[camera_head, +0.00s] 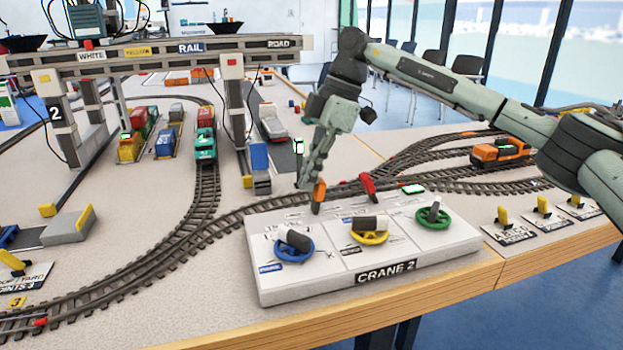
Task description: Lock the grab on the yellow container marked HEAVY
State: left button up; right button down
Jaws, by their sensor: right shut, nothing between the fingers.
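A small yellow container (130,147) sits at the left under the gantry crane (150,58) marked 2; no HEAVY mark is readable on it. I cannot make out the grab clearly. The white CRANE 2 control box (300,283) stands at the front with blue (293,243), yellow (370,231) and green (433,217) handwheels. An orange lever (318,194) and a red lever (368,186) stand at its back edge. My right gripper (303,184) is shut and empty, pointing down just left of the orange lever; I cannot tell whether it touches. My left gripper is not in view.
Rail tracks (208,190) curve across the table behind and left of the box. A green-teal wagon (205,147) and an orange locomotive (500,152) stand on tracks. Yellow point levers (543,204) line the front right. The crane's legs rise at the left.

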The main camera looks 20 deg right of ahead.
jog(key=shift+a+r, duration=0.1)
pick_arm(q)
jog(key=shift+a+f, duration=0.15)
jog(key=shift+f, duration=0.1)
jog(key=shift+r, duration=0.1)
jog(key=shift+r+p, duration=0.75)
pick_arm(e)
jog(key=shift+r, duration=0.8)
